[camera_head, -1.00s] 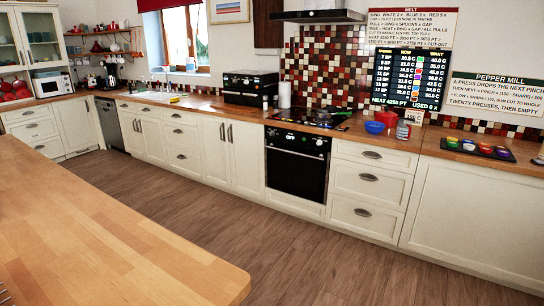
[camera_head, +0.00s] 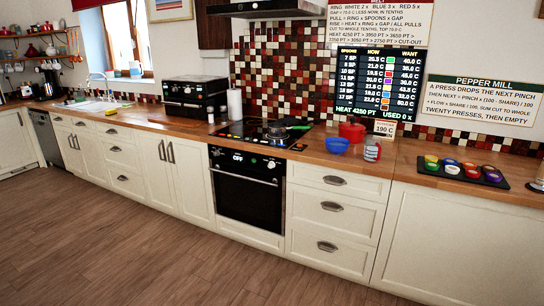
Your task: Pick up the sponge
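I cannot pick out a sponge with certainty. A small yellowish thing (camera_head: 127,105) lies on the wooden worktop just right of the sink (camera_head: 95,106), at the far left; it is too small to identify. My gripper is not in view.
A long wooden worktop over cream cabinets runs along the wall. The wooden floor (camera_head: 130,240) is clear.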

